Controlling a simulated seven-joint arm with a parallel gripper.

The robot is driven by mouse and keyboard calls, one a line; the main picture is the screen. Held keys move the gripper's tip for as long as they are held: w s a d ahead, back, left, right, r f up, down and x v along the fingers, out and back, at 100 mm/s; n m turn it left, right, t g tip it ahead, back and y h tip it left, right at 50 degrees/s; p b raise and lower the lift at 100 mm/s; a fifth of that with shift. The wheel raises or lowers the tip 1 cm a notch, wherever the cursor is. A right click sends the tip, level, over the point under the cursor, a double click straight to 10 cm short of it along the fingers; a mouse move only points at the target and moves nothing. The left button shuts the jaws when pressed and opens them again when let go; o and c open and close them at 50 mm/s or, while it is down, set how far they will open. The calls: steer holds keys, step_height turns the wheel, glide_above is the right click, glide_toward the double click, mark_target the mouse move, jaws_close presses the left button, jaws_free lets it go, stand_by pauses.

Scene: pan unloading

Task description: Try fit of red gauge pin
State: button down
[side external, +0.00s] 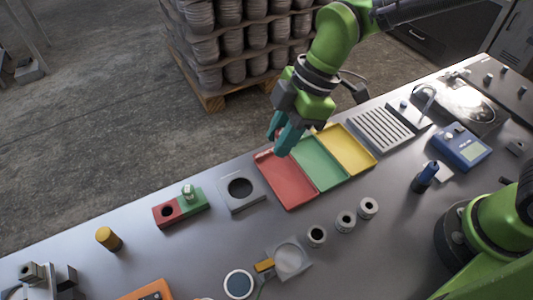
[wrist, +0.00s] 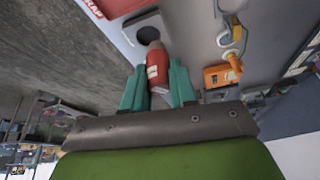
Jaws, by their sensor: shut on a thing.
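My gripper (wrist: 158,88) is shut on a red gauge pin (wrist: 158,70) with a pale label band and a brownish-grey tip, which points away from the fingers. In the wrist view the tip appears next to the dark hole of a grey block (wrist: 130,27); I cannot tell the gap. In the side view my gripper (side external: 281,142) is over the back of the red tray, and the pin is mostly hidden by the fingers. The grey block (side external: 228,200) lies left of that tray. A red and green holder (side external: 159,216) has an open hole in its red half and a pale-topped piece in its green half.
Red (side external: 288,187), green (side external: 320,168) and yellow (side external: 350,152) trays lie side by side. Several grey rings (side external: 345,222) stand in front. A brass cylinder (side external: 109,239) stands at left. A blue device (side external: 460,146) is at right. Bare bench lies between holder and rings.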

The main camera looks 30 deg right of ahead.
steer(key=shift+s+d+f+n+g+h, duration=0.3)
steer(key=shift+s+d+f+n+g, duration=0.45)
steer(key=shift+s+d+f+n, duration=1.05)
steer(key=shift+s+d+f+n+g+h, duration=0.3)
steer(key=shift+s+d+f+n+g, duration=0.75)
steer(key=shift+s+n, duration=1.45)
steer(key=shift+s+d+f+n+g+h, duration=0.35)
steer(key=shift+s+d+f+n, duration=0.65)
steer(key=shift+s+f+n, duration=1.15)
steer(key=shift+s+f+m, duration=0.25)
steer(key=shift+f, duration=0.1)
steer(key=shift+r, duration=0.1)
steer(key=shift+r, duration=1.75)
